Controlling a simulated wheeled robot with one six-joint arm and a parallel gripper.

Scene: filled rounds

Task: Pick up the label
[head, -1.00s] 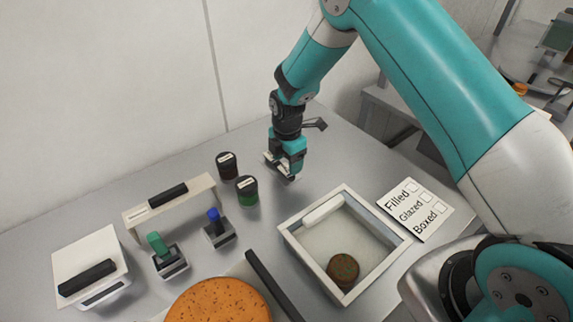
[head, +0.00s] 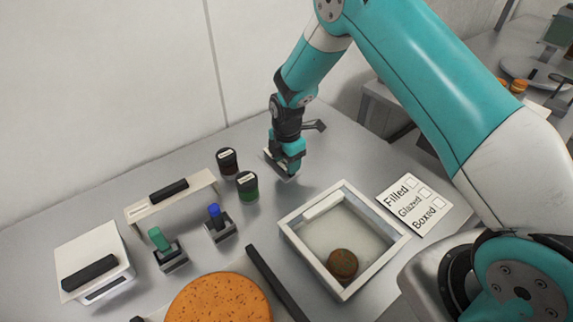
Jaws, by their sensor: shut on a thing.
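My gripper (head: 281,170) points down at the table's back, right of the two dark jars. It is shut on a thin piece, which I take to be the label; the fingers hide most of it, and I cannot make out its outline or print. It is low, close to the tabletop; I cannot tell whether the piece still touches the table.
A white-rimmed tray (head: 291,235) holds a brown round (head: 342,264). A checklist card (head: 414,205) lies right of it. A black-lidded jar (head: 228,163), a green jar (head: 247,187), two stamps with green (head: 158,238) and blue (head: 214,212) handles, and a large orange round (head: 218,300) stand left.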

